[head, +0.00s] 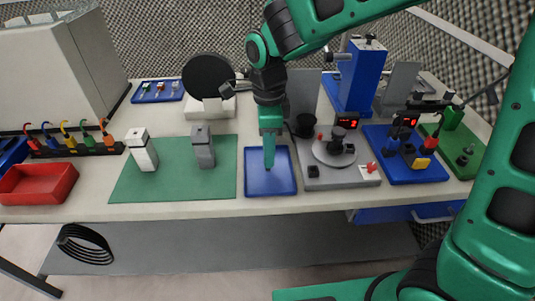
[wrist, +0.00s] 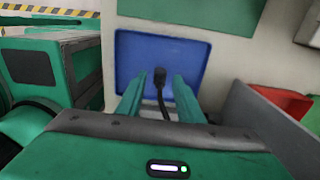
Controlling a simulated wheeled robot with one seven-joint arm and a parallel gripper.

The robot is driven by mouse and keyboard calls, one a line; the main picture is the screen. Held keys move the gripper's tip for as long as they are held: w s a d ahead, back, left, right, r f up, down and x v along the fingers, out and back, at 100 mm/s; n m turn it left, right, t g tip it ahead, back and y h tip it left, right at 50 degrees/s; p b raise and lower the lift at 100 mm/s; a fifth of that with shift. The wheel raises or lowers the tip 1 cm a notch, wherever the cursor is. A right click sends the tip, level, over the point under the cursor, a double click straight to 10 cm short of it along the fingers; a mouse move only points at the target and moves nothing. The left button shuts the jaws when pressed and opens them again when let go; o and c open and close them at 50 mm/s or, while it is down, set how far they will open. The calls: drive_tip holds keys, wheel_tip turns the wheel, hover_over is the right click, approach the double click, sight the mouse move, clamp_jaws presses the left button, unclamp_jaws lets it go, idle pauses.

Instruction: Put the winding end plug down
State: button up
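The winding end plug, a small black plug (wrist: 159,76) with a black lead, shows in the wrist view over the blue tray (wrist: 135,52). My gripper (wrist: 159,92) is open, with one green finger on each side of the plug and a visible gap to both. In the head view my gripper (head: 268,166) points straight down into the blue tray (head: 284,188), its fingertips at or close to the tray floor. The plug is mostly hidden by the fingers there. The lead runs back out of sight under my gripper's body in the wrist view.
Left of the tray is a green mat (head: 125,187) with a white block (head: 143,152) and a grey block (head: 203,147). Right of it stands a grey fixture (head: 340,178) with a round plate. A red bin (head: 38,184) is at far left.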

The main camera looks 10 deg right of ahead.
wheel_tip(320, 180, up, 10)
drive_tip(key=shift+f, duration=0.1)
idle(0.4)
drive_tip(key=s+d+f+n, duration=0.1)
drive_tip(key=s+d+n, duration=0.2)
drive_tip(key=d, duration=0.9)
drive_tip(key=s+d+f+n, duration=0.1)
drive_tip(key=s+d+n, duration=0.2)
drive_tip(key=d, duration=0.9)
drive_tip(key=s+d+f+n, duration=0.4)
drive_tip(key=s+d+n, duration=0.2)
drive_tip(key=s+d, duration=0.5)
drive_tip(key=s, duration=0.4)
drive_tip(key=shift+f, duration=0.2)
drive_tip(key=shift+d, duration=0.1)
